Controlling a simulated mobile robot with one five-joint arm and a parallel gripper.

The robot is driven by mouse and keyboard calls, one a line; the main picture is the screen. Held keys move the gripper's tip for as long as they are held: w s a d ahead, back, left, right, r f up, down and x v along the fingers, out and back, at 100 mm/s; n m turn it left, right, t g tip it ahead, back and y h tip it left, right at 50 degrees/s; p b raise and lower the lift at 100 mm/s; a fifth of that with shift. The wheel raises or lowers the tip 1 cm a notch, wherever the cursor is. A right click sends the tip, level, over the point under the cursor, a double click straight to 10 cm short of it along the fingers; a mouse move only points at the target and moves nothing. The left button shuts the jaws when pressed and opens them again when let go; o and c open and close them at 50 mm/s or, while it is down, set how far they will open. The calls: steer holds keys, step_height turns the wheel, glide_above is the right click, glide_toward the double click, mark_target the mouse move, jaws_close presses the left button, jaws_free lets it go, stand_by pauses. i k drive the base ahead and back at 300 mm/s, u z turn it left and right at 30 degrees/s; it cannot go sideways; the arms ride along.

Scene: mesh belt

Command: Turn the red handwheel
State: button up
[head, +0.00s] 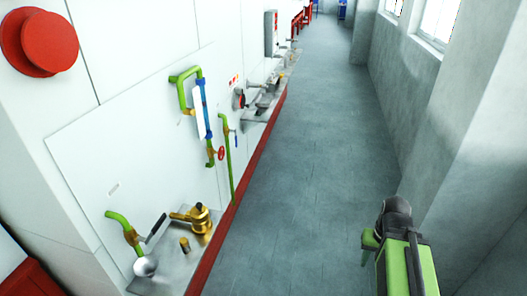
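A small red handwheel (221,153) sits on the green and blue pipework on the white wall panel, left of the picture's middle. It stands out from the pipe near its lower end. Another round red part (239,98) shows farther along the wall; I cannot tell whether it is a handwheel. My green and black arm is at the lower right, over the floor and well apart from the wall. The end of my arm (369,246) is partly hidden behind its dark joint, and its fingers cannot be made out.
A large red round knob (40,43) juts from the wall at upper left. A brass fitting (199,218) and a green pipe with a black lever (156,228) stand on a metal shelf. The grey floor (310,160) is clear; a grey wall runs along the right.

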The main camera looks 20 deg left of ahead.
mark_target(221, 154)
steer(key=u, duration=0.05)
steer(key=i, duration=1.55)
steer(key=u, duration=3.7)
steer(key=i, duration=0.05)
steer(key=z, duration=1.1)
steer(key=k, duration=0.75)
steer(key=z, duration=0.05)
steer(key=i, duration=0.7)
